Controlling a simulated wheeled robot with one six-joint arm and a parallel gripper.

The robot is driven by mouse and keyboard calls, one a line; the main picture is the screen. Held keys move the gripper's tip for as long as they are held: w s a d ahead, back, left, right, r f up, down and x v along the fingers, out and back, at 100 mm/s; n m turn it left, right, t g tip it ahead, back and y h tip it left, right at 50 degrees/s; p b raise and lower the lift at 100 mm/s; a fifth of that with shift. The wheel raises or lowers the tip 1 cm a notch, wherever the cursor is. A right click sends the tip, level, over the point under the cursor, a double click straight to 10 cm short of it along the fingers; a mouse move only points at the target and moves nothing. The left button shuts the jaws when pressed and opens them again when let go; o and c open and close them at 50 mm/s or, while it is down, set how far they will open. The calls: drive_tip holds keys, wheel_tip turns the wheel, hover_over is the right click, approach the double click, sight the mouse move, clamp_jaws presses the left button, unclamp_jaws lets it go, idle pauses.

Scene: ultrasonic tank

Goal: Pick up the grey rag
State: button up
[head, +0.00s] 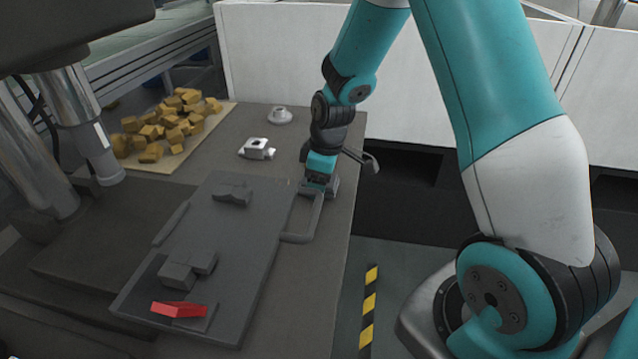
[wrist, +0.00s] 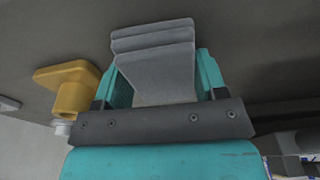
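The grey rag (wrist: 155,50) is a folded, layered grey piece in the wrist view, lying between the two teal fingers of my gripper (wrist: 165,75). Both fingers come up close along its sides; I cannot tell whether they press on it. In the head view my gripper (head: 320,185) points down at the right part of the table, near its edge. A small grey part of the rag (head: 333,186) shows beside the fingers, low at the table top; the rest is hidden by the gripper.
A dark grey plate (head: 225,265) with grey blocks and a red piece (head: 178,310) lies left of my gripper. A grey handle-like bar (head: 301,238) is close by. Metal parts (head: 257,149) and a board of yellow-brown blocks (head: 170,128) stand farther back. A yellow part (wrist: 72,88) is left of the fingers.

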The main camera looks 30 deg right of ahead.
drive_tip(key=shift+c, duration=0.3)
drive_tip(key=shift+r, duration=0.45)
wheel_tip(320, 180, up, 19)
drive_tip(key=p, duration=0.1)
drive_tip(key=shift+r, duration=0.2)
